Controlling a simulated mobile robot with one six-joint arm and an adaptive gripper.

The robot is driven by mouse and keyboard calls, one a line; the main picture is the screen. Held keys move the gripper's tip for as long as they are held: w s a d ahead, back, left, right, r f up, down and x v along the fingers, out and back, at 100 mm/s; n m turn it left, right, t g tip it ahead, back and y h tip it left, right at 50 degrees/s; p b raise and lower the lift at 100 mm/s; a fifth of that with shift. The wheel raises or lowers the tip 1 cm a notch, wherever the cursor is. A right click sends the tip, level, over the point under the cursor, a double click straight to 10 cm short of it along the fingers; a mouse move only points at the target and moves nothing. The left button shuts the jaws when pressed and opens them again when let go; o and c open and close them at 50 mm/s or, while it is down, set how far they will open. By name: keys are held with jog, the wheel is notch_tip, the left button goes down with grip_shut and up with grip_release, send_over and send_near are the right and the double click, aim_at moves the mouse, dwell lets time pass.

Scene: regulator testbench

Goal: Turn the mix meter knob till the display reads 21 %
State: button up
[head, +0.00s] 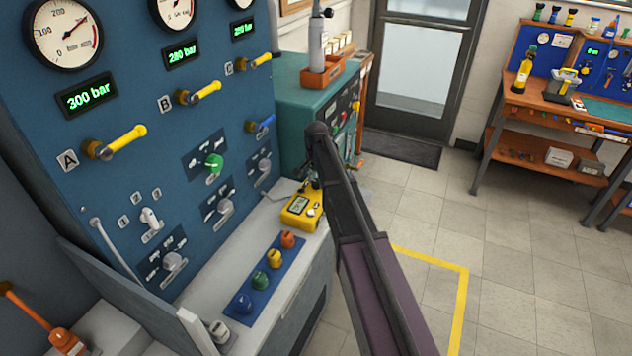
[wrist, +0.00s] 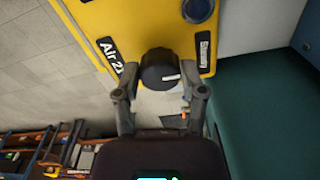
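The mix meter is a yellow box (head: 296,216) on the bench ledge in the head view. Its small grey display (head: 299,204) is too small to read. In the wrist view the yellow housing (wrist: 105,18) fills the top, with black labels, one reading "Air 2x" or similar. A black round knob (wrist: 158,70) with a white pointer mark sits between the fingers of my gripper (wrist: 160,78). The fingers stand on either side of the knob, with narrow gaps seeming to show. In the head view my arm partly hides the gripper above the meter.
Coloured knobs on a blue plate (head: 242,303) lie in front of the meter. The blue panel (head: 125,190) with gauges, yellow levers and switches rises at left. A green cabinet (head: 290,108) stands behind. Open floor (head: 520,260) lies at right.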

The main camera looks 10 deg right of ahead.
jog(key=shift+c, duration=0.3)
jog(key=shift+n, duration=0.3)
jog(key=n, duration=0.8)
dwell(0.4)
jog(key=o, duration=1.1)
jog(key=shift+o, duration=0.2)
